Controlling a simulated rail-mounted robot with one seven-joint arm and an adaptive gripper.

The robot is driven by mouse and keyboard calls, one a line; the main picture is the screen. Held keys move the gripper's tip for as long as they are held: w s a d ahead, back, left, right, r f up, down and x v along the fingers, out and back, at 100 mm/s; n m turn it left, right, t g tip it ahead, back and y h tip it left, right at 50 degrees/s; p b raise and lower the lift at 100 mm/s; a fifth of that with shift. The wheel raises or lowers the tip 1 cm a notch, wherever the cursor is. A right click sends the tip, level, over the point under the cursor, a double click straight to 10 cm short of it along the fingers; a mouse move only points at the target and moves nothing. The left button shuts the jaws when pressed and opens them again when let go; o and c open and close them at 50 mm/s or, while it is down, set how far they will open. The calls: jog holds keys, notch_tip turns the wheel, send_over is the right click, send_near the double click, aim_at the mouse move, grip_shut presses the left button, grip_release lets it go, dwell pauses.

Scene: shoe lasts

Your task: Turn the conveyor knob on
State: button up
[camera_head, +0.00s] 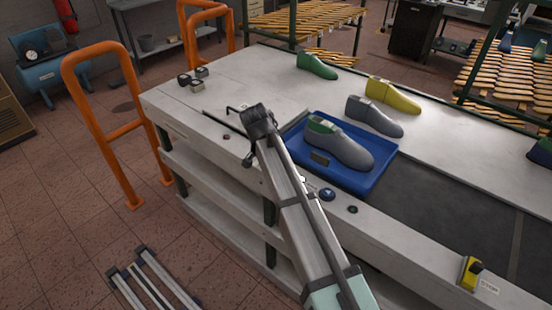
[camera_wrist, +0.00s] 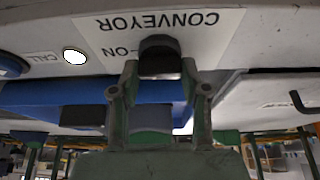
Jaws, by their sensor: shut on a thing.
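The conveyor knob (camera_wrist: 160,45) is dark and rounded, set on the pale panel beside a label that reads CONVEYOR and ON, upside down in the wrist view. My gripper (camera_wrist: 160,68) has one finger on each side of the knob and is shut on it. The knob's lower part is hidden between the fingers. In the head view my arm reaches to the front rail of the conveyor table (camera_head: 405,258) and hides the knob. Which way the knob is turned cannot be told.
A blue tray (camera_head: 387,157) with a grey-green shoe last (camera_head: 345,150) lies just behind my arm. Green (camera_head: 317,66), grey (camera_head: 374,118) and yellow (camera_head: 393,95) lasts stand beyond. A blue button (camera_head: 327,194) and a yellow stop box (camera_head: 470,272) sit along the rail.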

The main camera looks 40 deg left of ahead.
jog(key=o, duration=1.1)
jog(key=shift+o, duration=0.2)
jog(key=v, duration=1.2)
